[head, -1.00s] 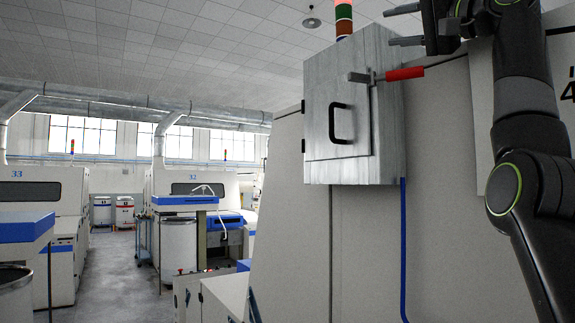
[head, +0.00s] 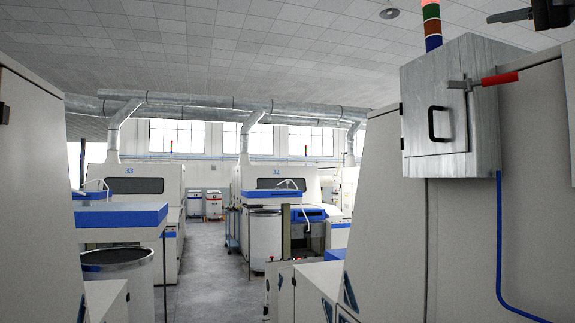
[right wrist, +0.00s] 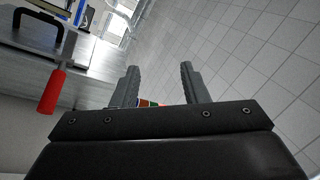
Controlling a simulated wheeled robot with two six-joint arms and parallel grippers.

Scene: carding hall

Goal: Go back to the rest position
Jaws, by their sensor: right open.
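My right gripper shows only in part in the head view, with one grey finger (head: 510,16) at the top right corner. In the right wrist view its two grey fingers (right wrist: 159,72) are apart with nothing held between them. The red lever handle (head: 499,78) of the grey metal cabinet (head: 484,146) is below the gripper in the head view, and apart from it. In the right wrist view the red handle (right wrist: 52,92) lies left of the fingers. The cabinet door looks shut, with a black pull handle (head: 433,124). My left gripper is not in view.
A signal light (head: 431,22) stands on the cabinet, close to my right gripper. A large beige panel (head: 535,200) fills the right; another machine side (head: 30,180) is at the left. Clear grey floor (head: 203,265) runs between the machines. A metal can (head: 118,262) stands at front left.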

